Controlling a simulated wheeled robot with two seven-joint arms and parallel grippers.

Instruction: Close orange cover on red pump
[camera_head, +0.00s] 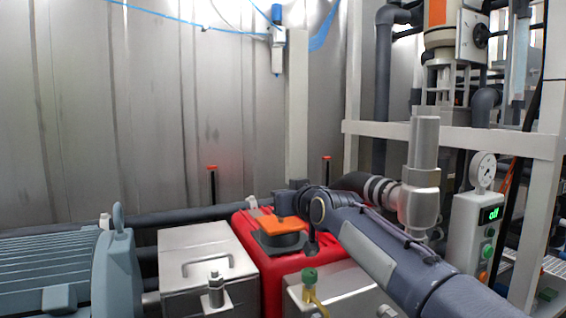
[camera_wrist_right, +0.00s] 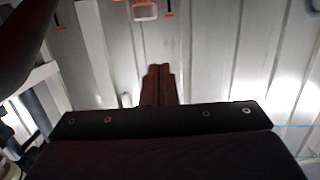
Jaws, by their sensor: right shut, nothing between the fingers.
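The red pump (camera_head: 262,271) stands in the lower middle of the head view. Its orange cover (camera_head: 285,222) is over a dark round collar on the pump's top, and I cannot tell whether it lies fully flat. My right arm comes in from the right, and my right gripper (camera_head: 284,203) is just above and behind the cover. Contact between them is unclear. In the right wrist view the gripper's fingers (camera_wrist_right: 158,85) are together with nothing between them. That view looks toward the metal wall and does not show the pump. My left gripper is not in view.
A grey metal box (camera_head: 200,262) stands left of the pump, with a grey ribbed motor (camera_head: 65,268) further left. A green-knobbed valve (camera_head: 310,278) is in front. A control box (camera_head: 474,238) and pipes are at right. The corrugated wall (camera_head: 150,110) is behind.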

